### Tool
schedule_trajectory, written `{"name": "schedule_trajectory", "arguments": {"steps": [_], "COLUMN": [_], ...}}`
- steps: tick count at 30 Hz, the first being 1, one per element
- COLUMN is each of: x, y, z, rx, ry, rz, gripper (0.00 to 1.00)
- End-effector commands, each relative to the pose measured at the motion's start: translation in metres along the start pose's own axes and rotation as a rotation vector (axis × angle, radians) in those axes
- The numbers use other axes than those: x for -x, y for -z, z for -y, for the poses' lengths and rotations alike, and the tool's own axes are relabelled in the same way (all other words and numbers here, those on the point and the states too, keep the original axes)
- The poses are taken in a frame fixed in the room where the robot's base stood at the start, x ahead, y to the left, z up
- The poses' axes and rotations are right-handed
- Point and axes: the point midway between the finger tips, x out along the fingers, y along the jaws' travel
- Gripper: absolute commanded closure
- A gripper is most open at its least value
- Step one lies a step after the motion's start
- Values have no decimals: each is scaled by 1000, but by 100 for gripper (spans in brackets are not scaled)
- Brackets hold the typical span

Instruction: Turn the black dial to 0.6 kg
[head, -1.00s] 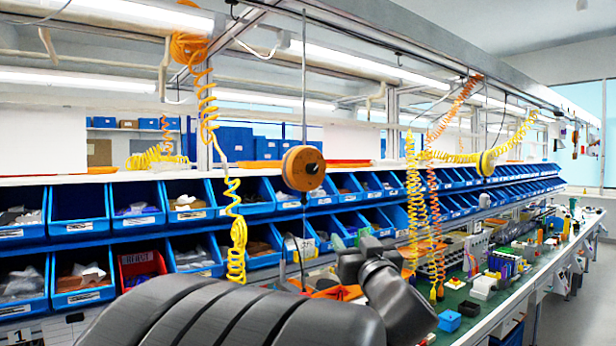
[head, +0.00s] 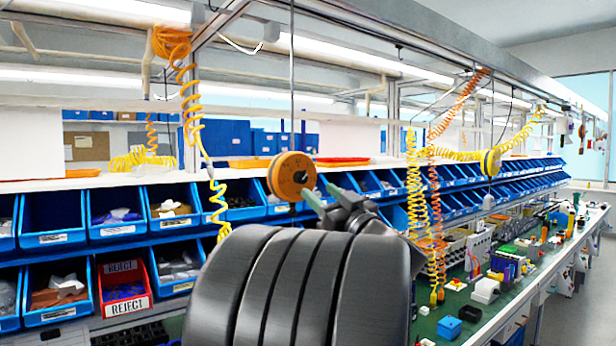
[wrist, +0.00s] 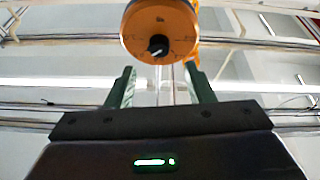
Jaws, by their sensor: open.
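The black dial (wrist: 158,46) sits on the face of a round orange tool balancer (wrist: 135,32), at the top middle of the wrist view. The balancer also hangs on a cable in the head view (head: 283,181), where its dial (head: 300,178) is small and dark. No scale marks or 0.6 kg label can be read. My gripper (wrist: 160,70) is open and empty, its two green fingers pointing up towards the balancer, with the dial between and beyond their tips. In the head view my gripper (head: 321,193) is just below and right of the balancer.
Yellow coiled hoses (head: 193,110) hang left of the balancer, and more coiled hoses (head: 418,200) hang to the right. Rows of blue bins (head: 50,225) line the bench behind. A second balancer (head: 487,163) hangs farther right. A red REJECT bin (head: 125,308) is at lower left.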

Motion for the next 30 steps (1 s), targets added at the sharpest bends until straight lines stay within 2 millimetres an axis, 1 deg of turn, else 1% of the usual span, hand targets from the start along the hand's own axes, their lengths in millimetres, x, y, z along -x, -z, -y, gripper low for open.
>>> {"name": "schedule_trajectory", "arguments": {"steps": [1, 3, 6, 9, 14, 22, 23, 27, 29, 30], "x": [-12, -25, -41, -52, -61, -62, -62, -62, -62, -62], "y": [2, 2, 2, 1, 0, 0, 0, 0, 0, 0], "z": [1, 0, 1, 0, 0, 0, 0, 0, 0, 0], "rx": [-3, -3, -2, -2, 0, 0, 0, 0, 0, 0], "ry": [4, 3, 3, 1, -1, -2, -2, -1, -1, -1], "rz": [1, 0, 0, 0, 0, 0, 0, 0, 0, 0], "gripper": [52, 52, 52, 52, 52, 52, 56, 83, 95, 97]}}
